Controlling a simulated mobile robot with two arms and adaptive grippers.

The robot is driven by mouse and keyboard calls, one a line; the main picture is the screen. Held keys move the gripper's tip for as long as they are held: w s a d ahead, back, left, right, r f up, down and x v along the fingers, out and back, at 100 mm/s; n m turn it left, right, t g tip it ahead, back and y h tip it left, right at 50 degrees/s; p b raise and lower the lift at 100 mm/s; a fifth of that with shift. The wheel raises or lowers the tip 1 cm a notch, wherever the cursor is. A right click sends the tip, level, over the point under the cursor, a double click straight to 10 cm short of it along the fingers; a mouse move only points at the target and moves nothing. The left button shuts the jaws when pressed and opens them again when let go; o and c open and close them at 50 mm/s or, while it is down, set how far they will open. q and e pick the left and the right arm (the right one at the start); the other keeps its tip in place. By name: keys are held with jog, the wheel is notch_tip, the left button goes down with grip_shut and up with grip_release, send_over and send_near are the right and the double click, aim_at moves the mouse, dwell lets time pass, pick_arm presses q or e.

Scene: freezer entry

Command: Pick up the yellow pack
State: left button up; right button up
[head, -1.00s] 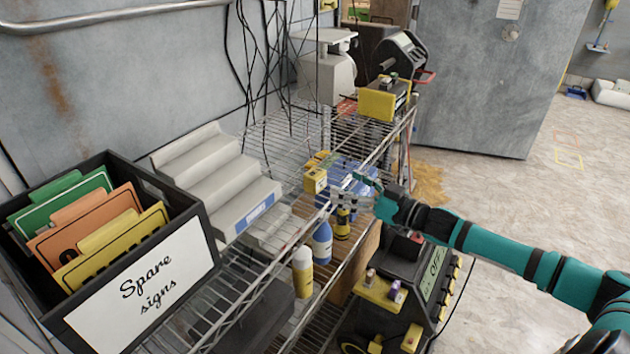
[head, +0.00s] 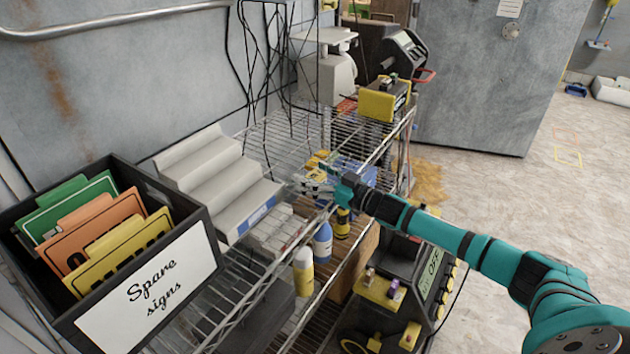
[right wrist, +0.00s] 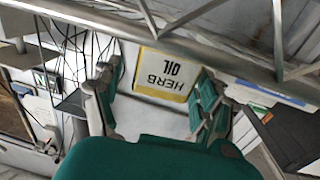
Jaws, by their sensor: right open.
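The yellow pack (right wrist: 164,76), a white-faced pack with yellow edges labelled "HERB OIL", shows between the two fingers of my right gripper (right wrist: 155,88) in the right wrist view. Its lettering appears upside down there. The fingers are spread, one on each side of the pack. I cannot tell whether they touch it. In the head view my right gripper (head: 318,183) is at the wire shelf and largely covers the pack. My left gripper is not in view.
The wire shelf (head: 222,292) has close metal rails. A grey stepped stand (head: 215,185) and a black "Spare signs" box (head: 190,205) are at left. A blue bottle (head: 323,243) and a yellow-white bottle (head: 303,270) stand lower down. A yellow device (head: 378,104) sits behind.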

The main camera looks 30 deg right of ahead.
jog(key=shift+s, duration=0.1)
jog(key=shift+c, duration=0.3)
jog(key=shift+d+r, duration=0.1)
jog(key=c, duration=1.3)
